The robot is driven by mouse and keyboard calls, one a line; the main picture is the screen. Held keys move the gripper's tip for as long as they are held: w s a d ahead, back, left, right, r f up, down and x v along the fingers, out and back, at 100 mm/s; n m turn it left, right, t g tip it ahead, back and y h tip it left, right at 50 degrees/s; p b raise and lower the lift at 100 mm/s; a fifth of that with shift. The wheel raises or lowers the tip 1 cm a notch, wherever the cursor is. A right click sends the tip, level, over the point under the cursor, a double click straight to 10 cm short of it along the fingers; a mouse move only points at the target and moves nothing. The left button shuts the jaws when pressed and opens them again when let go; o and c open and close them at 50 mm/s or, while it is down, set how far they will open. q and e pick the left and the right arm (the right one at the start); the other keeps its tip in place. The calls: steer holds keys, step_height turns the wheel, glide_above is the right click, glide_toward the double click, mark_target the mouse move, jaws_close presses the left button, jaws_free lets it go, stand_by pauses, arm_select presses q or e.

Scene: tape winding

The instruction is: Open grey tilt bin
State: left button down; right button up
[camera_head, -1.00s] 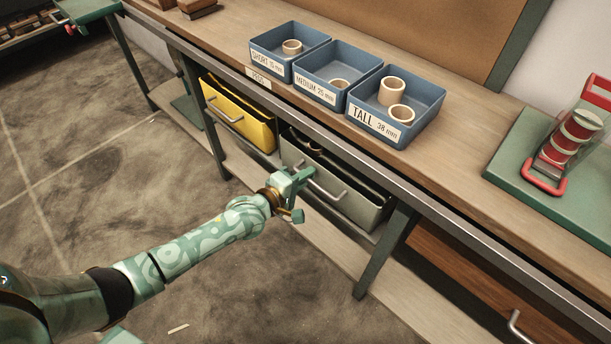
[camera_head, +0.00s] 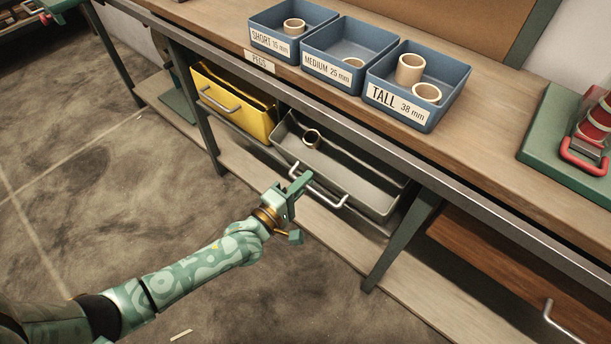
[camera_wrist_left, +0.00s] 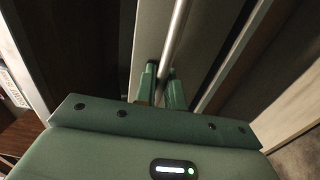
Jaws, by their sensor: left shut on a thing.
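The grey tilt bin (camera_head: 365,180) hangs under the bench, tilted forward so that its inside shows. In the left wrist view the handle (camera_wrist_left: 178,40) runs between the two fingers (camera_wrist_left: 161,85). My right gripper is not in view.
A yellow bin (camera_head: 235,100) hangs to the left of the grey one. Blue trays (camera_head: 350,42) with tan rings stand on the bench top above. A table leg (camera_head: 400,240) stands right of the grey bin, beside a wooden drawer (camera_head: 500,270).

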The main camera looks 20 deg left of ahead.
arm_select(q)
steer(key=shift+s+a+f, duration=0.3)
steer(key=shift+s+f, duration=0.5)
steer(key=shift+f, duration=0.05)
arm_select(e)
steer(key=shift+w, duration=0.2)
arm_select(q)
steer(key=shift+f, duration=0.1)
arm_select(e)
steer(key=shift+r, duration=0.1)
arm_select(q)
steer(key=c, duration=1.9)
jaws_free()
steer(key=p+v, duration=0.4)
steer(key=v, duration=1.2)
steer(key=shift+s+a+p, duration=0.1)
steer(key=shift+s+p, duration=0.05)
steer(key=shift+p, duration=0.2)
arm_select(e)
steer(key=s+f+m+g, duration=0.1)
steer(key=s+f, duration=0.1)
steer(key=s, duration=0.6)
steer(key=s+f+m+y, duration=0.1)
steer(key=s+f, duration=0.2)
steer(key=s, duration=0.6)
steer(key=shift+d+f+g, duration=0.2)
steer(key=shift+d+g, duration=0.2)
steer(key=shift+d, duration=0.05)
